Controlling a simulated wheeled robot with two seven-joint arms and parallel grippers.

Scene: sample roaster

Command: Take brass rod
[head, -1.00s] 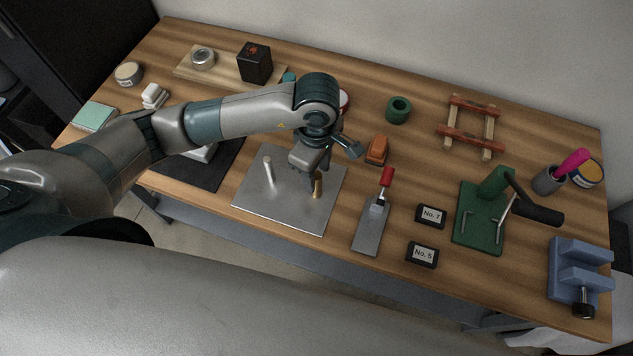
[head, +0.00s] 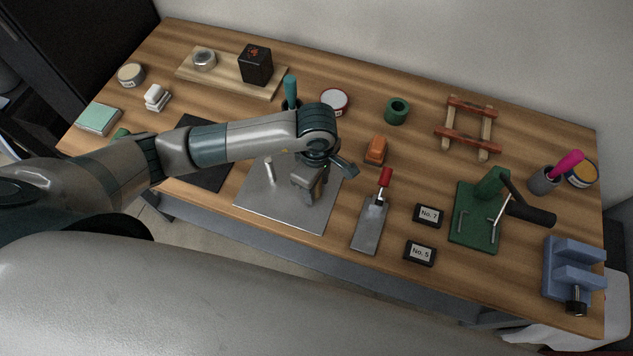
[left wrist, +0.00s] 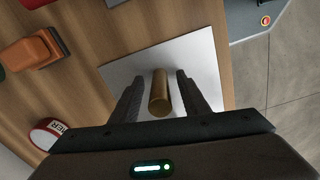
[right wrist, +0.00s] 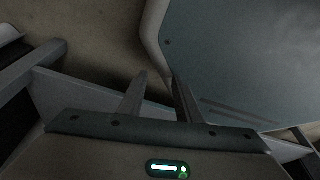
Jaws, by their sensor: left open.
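The brass rod (left wrist: 160,92) stands on the bright metal plate (head: 266,211), seen from above in the left wrist view. My left gripper (left wrist: 159,76) is open, with one finger on each side of the rod and a small gap showing at each side. In the head view my left gripper (head: 306,196) is over the right part of the plate and hides the rod. A silver rod (head: 269,168) stands on the same plate to the left. My right gripper (right wrist: 157,77) shows in its wrist view with its fingers apart and nothing between them.
Right of the plate lie a flat metal tool with a red handle (head: 370,225), an orange block (head: 375,150) and the No. 7 (head: 427,215) and No. 5 (head: 420,253) labels. A red-rimmed tin (head: 334,101) and a green ring (head: 397,111) stand behind.

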